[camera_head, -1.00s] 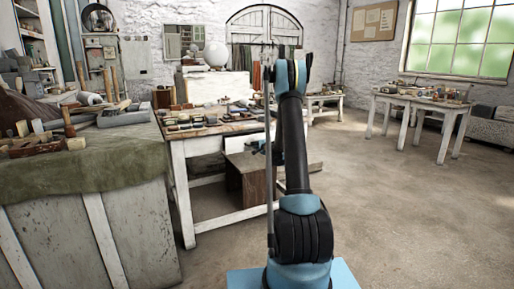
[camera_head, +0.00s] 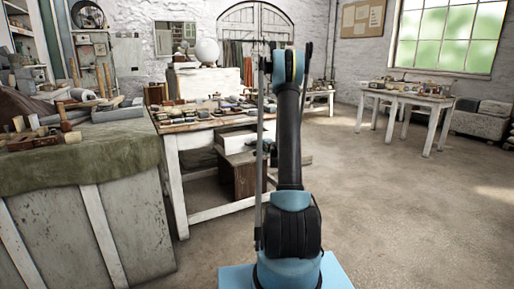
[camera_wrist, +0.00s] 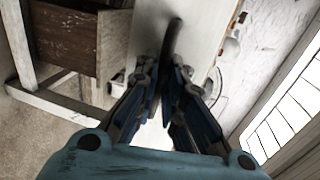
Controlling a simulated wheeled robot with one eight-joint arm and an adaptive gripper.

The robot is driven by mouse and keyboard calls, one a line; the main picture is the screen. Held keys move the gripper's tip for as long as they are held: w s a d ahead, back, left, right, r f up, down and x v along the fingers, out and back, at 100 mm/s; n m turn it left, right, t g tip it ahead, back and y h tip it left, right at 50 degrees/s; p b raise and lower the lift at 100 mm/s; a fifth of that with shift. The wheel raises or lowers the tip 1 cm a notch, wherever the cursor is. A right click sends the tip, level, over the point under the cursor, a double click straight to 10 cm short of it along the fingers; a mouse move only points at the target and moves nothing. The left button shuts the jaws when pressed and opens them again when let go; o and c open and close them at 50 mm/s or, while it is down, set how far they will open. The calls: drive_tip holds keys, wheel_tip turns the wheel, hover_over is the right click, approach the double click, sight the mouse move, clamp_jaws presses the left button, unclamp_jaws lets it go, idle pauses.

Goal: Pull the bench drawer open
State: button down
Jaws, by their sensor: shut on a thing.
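The worn wooden bench (camera_head: 178,195), with white legs and a tool-covered top, stands left of my arm in the head view. A pale drawer (camera_head: 238,141) shows under its top and appears to stick out; part of it is hidden behind my arm. In the wrist view, the pale drawer front (camera_wrist: 202,30) carries a dark, curved handle (camera_wrist: 173,36). My gripper (camera_wrist: 167,68) is shut on the handle, its two dark fingers closed around its near end.
A brown wooden box (camera_head: 243,178) sits under the bench; it also shows in the wrist view (camera_wrist: 75,38). A cloth-covered workbench (camera_head: 85,165) stands close at the left. The concrete floor (camera_head: 400,205) at the right is clear, up to a white table (camera_head: 437,104) at the back.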

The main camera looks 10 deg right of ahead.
drive_tip(key=shift+s+a, duration=0.1)
drive_tip(key=shift+a, duration=0.25)
drive_tip(key=c, duration=1.7)
unclamp_jaws()
drive_tip(key=shift+d, duration=0.15)
drive_tip(key=shift+d, duration=0.15)
drive_tip(key=v, duration=1.1)
drive_tip(key=shift+s, duration=0.4)
